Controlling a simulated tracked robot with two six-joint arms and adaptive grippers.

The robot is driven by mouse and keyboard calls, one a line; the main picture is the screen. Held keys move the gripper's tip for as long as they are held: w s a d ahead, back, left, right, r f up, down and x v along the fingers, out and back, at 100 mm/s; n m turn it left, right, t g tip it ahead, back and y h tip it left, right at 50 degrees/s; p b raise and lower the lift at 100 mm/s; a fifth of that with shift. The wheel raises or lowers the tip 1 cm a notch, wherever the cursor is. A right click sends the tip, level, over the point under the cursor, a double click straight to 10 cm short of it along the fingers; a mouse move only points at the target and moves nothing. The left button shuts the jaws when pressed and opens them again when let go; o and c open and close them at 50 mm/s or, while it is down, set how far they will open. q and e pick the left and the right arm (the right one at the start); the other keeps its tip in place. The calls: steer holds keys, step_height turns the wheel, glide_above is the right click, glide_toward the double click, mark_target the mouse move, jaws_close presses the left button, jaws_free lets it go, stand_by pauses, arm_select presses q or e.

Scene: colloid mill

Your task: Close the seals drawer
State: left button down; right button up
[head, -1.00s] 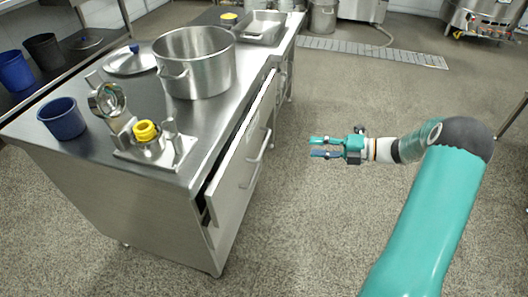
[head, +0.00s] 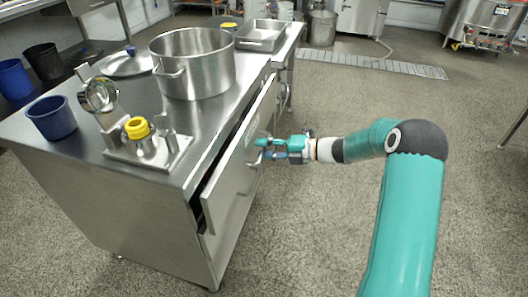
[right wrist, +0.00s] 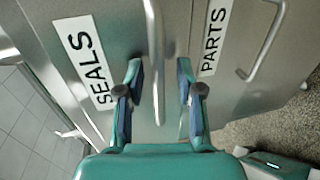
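The seals drawer (head: 232,180) in the side of the steel bench stands slightly open, its front out from the cabinet with a dark gap along its top. In the right wrist view its white SEALS label (right wrist: 85,62) is on the left and its bar handle (right wrist: 154,60) runs down the middle. My right gripper (head: 261,148) is at the drawer front. In the right wrist view its two fingers (right wrist: 160,98) are apart, one on each side of the handle, without a visible grip on it. My left gripper is not in view.
The PARTS label (right wrist: 215,35) and another handle (right wrist: 266,42) lie beside the seals drawer. On the bench top (head: 200,125) stand a large pot (head: 195,65), a blue cup (head: 52,118) and a fitting with a yellow cap (head: 138,128). The floor to the right is clear.

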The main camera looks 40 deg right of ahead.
steer(key=shift+w+a, duration=0.1)
steer(key=shift+w, duration=0.05)
jaws_close()
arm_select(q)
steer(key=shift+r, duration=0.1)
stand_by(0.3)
